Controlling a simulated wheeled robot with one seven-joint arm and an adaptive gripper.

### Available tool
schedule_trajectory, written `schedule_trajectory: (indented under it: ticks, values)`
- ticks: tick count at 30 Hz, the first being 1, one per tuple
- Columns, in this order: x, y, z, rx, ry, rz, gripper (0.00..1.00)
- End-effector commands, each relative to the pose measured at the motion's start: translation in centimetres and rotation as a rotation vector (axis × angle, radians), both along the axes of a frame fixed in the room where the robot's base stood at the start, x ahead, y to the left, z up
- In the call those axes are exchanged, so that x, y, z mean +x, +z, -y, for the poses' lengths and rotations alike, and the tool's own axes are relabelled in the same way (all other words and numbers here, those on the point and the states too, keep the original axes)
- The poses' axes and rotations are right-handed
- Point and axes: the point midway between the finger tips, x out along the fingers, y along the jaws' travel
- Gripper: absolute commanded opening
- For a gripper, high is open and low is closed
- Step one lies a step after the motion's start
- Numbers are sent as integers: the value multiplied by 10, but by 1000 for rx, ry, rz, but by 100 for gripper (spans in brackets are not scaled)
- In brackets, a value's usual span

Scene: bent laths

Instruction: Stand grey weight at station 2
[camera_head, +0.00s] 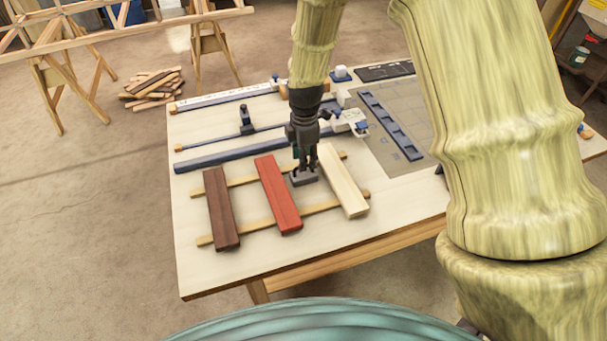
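A small dark grey block, which looks like the grey weight (304,178), sits between the red lath and the pale lath on the table. My gripper (306,168) points down directly over it, with its fingertips at the block's top. The fingers are small and dark here, so I cannot tell if they grip it or only reach around it. I also cannot tell if the block touches the table. No station number is readable in this view.
A brown lath (221,208), a red lath (278,194) and a pale lath (342,181) lie across two thin wooden strips. Blue bars and clamps lie behind them. A grey mat (412,152) with a slotted blue strip (391,126) is at right. The table's front left is clear.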

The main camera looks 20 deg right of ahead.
Motion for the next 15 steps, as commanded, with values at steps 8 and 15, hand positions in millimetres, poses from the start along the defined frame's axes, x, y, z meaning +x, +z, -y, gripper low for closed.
schedule_trajectory:
  ticks: [8, 15]
  values:
    - [0, -24, -2, -1, -2, -4, 35]
    - [1, -41, -2, 0, -1, -2, 35]
